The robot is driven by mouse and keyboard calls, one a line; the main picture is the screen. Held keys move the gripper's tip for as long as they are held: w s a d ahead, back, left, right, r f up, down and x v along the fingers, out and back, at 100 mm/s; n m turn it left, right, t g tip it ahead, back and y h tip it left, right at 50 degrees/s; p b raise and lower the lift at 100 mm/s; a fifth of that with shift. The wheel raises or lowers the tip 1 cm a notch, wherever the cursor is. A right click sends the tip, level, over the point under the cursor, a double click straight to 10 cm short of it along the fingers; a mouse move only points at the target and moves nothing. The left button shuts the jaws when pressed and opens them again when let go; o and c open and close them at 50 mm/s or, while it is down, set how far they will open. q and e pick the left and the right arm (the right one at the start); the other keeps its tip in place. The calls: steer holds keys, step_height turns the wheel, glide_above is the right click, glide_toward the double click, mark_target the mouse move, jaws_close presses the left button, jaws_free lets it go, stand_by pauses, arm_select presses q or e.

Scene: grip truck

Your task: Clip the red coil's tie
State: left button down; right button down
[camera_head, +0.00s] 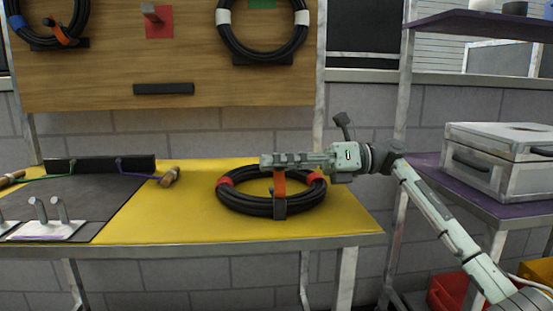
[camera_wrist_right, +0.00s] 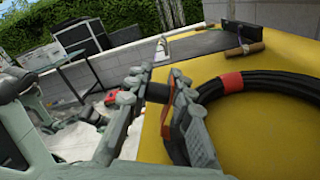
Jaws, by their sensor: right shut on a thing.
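The red coil (camera_head: 238,203) is a loop of black cable with red bands, lying flat on the yellow table top (camera_head: 187,215). It also shows in the wrist view (camera_wrist_right: 265,84), with one red band. Its tie (camera_head: 279,184) is an orange strap with a dark lower piece at the coil's near side. My right gripper (camera_head: 268,160) comes in from the right above the coil, shut on the tie's upper part. In the wrist view the orange strap (camera_wrist_right: 165,115) shows by the fingers (camera_wrist_right: 160,92), with a dark piece between them. I cannot tell whether the tie is fastened. My left gripper is not in view.
A wooden board (camera_head: 180,75) behind the table holds a blue-banded coil (camera_head: 18,22) and a white-banded coil (camera_head: 224,17). A dark mat (camera_head: 110,195) with metal pegs and a wooden-handled tool (camera_head: 170,177) lie left. A grey case (camera_head: 500,155) stands right. Yellow surface around the coil is clear.

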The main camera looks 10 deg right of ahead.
steer(key=shift+w, duration=0.1)
steer(key=shift+r, duration=0.1)
stand_by(0.3)
steer(key=c, duration=1.4)
jaws_free()
steer(key=shift+o, duration=0.2)
steer(key=d, duration=1.2)
steer(key=shift+w, duration=0.25)
